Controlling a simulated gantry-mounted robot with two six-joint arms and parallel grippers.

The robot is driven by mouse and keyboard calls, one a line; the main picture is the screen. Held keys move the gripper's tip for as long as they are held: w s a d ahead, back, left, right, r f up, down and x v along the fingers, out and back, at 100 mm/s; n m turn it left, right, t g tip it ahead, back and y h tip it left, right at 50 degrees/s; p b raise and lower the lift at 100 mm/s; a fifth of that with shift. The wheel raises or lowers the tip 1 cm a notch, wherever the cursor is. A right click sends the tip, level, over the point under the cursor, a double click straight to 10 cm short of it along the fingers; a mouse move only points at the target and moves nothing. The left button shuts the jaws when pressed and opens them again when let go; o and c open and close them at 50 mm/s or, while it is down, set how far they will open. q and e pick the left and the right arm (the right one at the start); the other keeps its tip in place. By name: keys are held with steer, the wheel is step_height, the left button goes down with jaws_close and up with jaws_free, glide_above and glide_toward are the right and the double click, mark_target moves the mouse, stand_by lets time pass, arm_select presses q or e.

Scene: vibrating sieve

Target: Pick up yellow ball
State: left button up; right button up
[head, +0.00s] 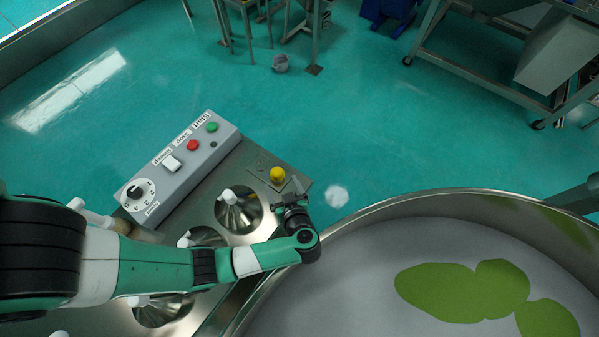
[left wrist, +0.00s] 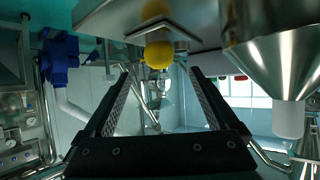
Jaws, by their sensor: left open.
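The yellow ball (head: 277,174) sits on a small metal plate (head: 262,166) at the far end of the metal panel in the head view. It also shows in the left wrist view (left wrist: 159,55), beyond and between the fingertips. My left gripper (head: 290,196) is just below and right of the ball in the head view, close to it. In the left wrist view its two fingers (left wrist: 158,74) are spread apart, with nothing held between them. Whether a finger touches the ball cannot be told. My right gripper is not in view.
A grey control box (head: 180,165) with buttons and a knob stands left of the ball. Metal funnels with white stems (head: 238,208) sit beside my arm. A large round sieve (head: 360,280) with green patches fills the lower right. Open floor lies beyond the plate.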

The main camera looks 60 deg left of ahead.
mark_target(278, 175)
arm_select(q)
steer(key=shift+f, duration=0.1)
steer(key=shift+b+x, duration=0.3)
steer(key=shift+x, duration=0.5)
steer(key=shift+w+a+f, duration=0.1)
steer(key=shift+a+f, duration=0.05)
steer(key=shift+a, duration=0.3)
steer(key=b+x, duration=0.1)
steer(key=x, duration=0.4)
steer(key=shift+b, duration=0.35)
steer(key=c, duration=1.4)
steer(key=shift+c, duration=0.2)
